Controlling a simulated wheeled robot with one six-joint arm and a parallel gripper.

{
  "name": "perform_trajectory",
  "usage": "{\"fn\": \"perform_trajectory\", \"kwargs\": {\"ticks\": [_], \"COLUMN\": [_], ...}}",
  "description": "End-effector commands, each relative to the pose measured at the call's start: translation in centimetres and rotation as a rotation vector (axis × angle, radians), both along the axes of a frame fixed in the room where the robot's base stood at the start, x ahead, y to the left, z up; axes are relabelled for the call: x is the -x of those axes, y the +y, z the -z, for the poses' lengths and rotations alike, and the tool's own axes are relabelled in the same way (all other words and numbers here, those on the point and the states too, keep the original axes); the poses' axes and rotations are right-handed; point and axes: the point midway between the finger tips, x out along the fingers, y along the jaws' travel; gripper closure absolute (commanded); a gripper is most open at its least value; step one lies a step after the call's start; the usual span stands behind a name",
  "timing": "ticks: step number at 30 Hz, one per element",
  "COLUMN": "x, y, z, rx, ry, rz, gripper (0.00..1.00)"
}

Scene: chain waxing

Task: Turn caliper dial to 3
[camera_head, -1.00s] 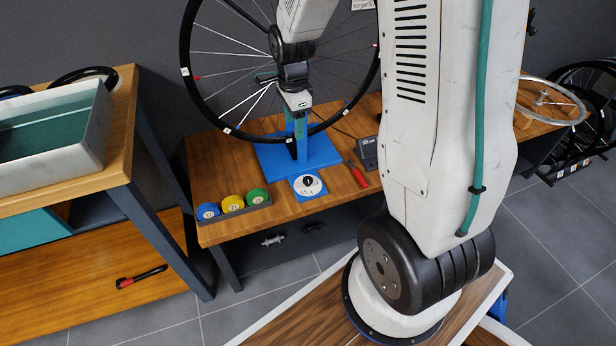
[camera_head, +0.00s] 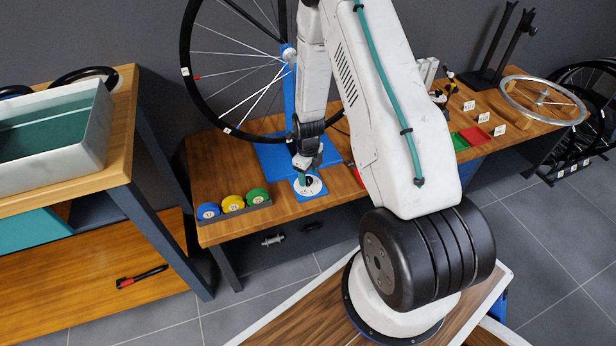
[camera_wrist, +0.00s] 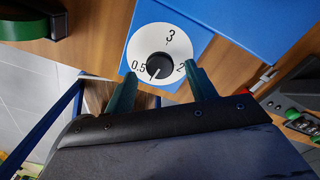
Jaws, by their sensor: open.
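The caliper dial (camera_head: 311,190) is a white disc on a blue plate at the front of the workbench. In the wrist view the dial face (camera_wrist: 150,37) shows the marks 0.5, 3 and 2 around a round dark knob (camera_wrist: 160,65).
A spoked wheel (camera_head: 187,95) stands on a blue stand (camera_head: 275,158) behind the dial. Blue, yellow and green round pieces (camera_head: 232,204) sit in a tray to the left. Something red-handled (camera_head: 355,173) lies right of the dial, partly behind my arm.

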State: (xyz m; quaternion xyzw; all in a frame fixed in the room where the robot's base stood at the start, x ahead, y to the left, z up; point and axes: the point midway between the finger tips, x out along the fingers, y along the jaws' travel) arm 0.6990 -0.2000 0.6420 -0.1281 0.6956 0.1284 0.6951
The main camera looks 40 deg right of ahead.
Motion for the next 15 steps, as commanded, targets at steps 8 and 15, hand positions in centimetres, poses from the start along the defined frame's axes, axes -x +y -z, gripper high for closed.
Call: {"fn": "perform_trajectory", "kwargs": {"ticks": [8, 15], "x": [0.0, 0.0], "y": [0.0, 0.0], "z": [2.0, 2.0], "rx": [0.0, 0.001], "ry": [0.0, -0.001], "rz": [-0.001, -0.002], "gripper": [0.44, 0.53]}}
